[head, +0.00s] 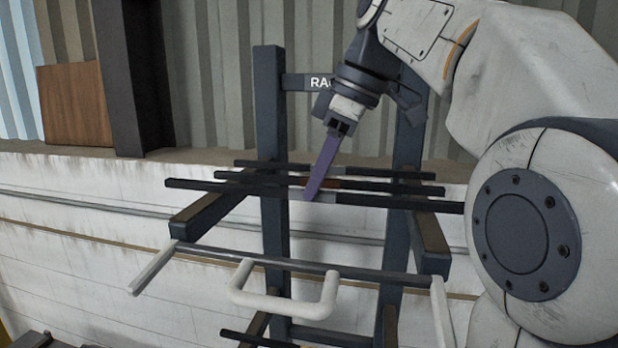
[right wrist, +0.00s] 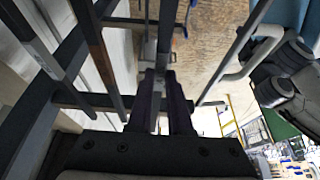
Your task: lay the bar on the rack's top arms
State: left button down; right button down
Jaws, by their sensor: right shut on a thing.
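The bar (head: 375,201) is long and dark with a grey middle section, and it runs nearly level across the head view. My right gripper (head: 312,190) comes down from above and is shut on the bar near its middle. Its purple fingers also show in the right wrist view (right wrist: 164,105). The rack (head: 272,130) is dark, with two uprights and a partly covered sign. Its left top arm (head: 205,215) and right top arm (head: 428,235) reach toward me. The bar spans across both arms; I cannot tell whether it touches them. My left gripper is not in view.
Two similar dark bars (head: 400,187) (head: 255,164) lie behind the held one, close to the uprights. A grey rod (head: 225,255) with a white U-shaped handle (head: 285,303) crosses in front of the rack. A white wall (head: 60,200) stands behind.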

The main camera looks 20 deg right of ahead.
jog(key=shift+f, duration=0.25)
jog(key=c, duration=0.8)
grip_release()
jog(key=shift+o, duration=0.2)
jog(key=shift+f, duration=0.1)
jog(key=shift+d+r, duration=0.2)
jog(key=shift+r, duration=0.3)
jog(key=p+v, duration=0.1)
jog(key=v, duration=0.4)
jog(key=shift+s+d+r, duration=0.1)
jog(key=shift+s+r, duration=0.05)
jog(key=shift+r, duration=0.25)
jog(key=shift+s+d+r, duration=0.15)
jog(key=shift+r, duration=0.25)
